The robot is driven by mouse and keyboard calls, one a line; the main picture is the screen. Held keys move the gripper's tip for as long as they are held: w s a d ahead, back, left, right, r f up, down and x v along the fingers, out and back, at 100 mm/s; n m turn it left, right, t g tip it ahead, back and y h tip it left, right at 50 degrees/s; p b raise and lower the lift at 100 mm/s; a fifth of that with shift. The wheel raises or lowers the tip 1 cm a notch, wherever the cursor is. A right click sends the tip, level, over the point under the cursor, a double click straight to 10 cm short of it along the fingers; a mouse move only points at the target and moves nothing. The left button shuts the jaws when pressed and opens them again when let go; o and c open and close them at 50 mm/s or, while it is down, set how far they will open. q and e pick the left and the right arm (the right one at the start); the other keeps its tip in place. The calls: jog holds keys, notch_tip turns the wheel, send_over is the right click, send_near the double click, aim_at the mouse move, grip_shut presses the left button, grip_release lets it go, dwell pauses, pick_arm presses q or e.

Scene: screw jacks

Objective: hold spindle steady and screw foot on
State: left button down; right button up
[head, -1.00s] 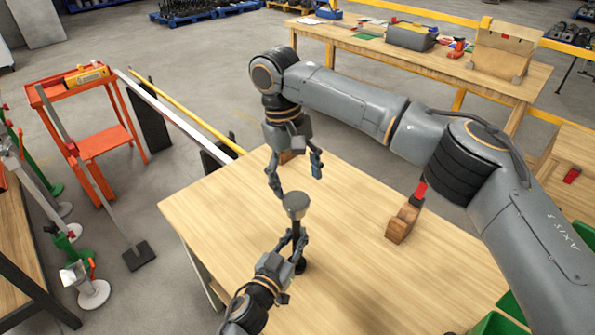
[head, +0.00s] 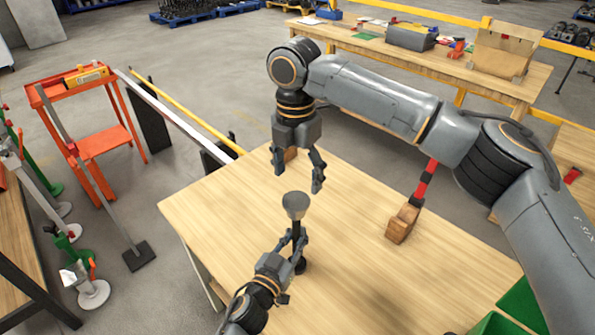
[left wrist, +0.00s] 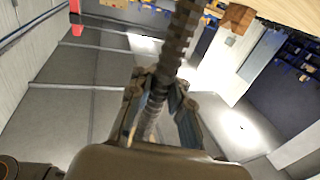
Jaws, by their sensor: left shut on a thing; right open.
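The dark spindle (head: 295,234) stands upright on the wooden table in the head view. Its coarse thread (left wrist: 181,38) shows in the left wrist view. A grey, cup-shaped foot (head: 295,203) sits at the top of the spindle; how far it is screwed on I cannot tell. My left gripper (head: 301,240) is shut around the spindle below the foot, and its fingers (left wrist: 160,90) flank the shaft in the left wrist view. My right gripper (head: 297,180) is open and empty, pointing down above the foot and apart from it.
A wooden block (head: 402,223) with a red upright part stands on the table (head: 350,285) to the right. A smaller wooden block (head: 290,154) lies at the back, partly behind my right gripper. Green bins (head: 522,303) are at the lower right.

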aim_at(297, 198)
jog(key=shift+r+n, duration=0.1)
jog(key=shift+n, duration=1.4)
jog(key=shift+f, duration=4.05)
